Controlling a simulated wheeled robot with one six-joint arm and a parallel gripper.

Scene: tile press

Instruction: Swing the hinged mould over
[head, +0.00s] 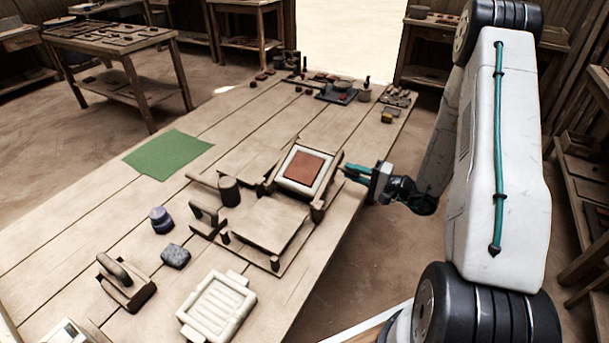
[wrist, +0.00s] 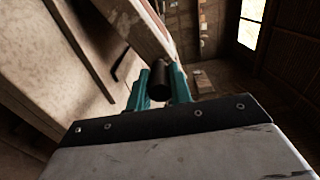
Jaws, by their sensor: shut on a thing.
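The hinged mould (head: 327,170) is a cream frame around a red-brown clay slab (head: 306,167), set in a wooden holder on the bench. The slab faces up. A flat bare wooden board (head: 262,224) lies beside it, on the near side. My gripper (head: 352,173) is at the mould's right side, above the bench edge. In the wrist view its teal fingers (wrist: 159,83) are shut around a dark round handle (wrist: 157,78). The handle is mostly hidden by the fingers in the head view.
A dark cylinder (head: 229,191), a purple-topped jar (head: 161,220), a grey stone-like block (head: 175,256), a handled wooden tool (head: 125,282) and a ribbed cream tray (head: 217,306) stand nearby. A green mat (head: 168,153) lies left. Small items crowd the bench's far end.

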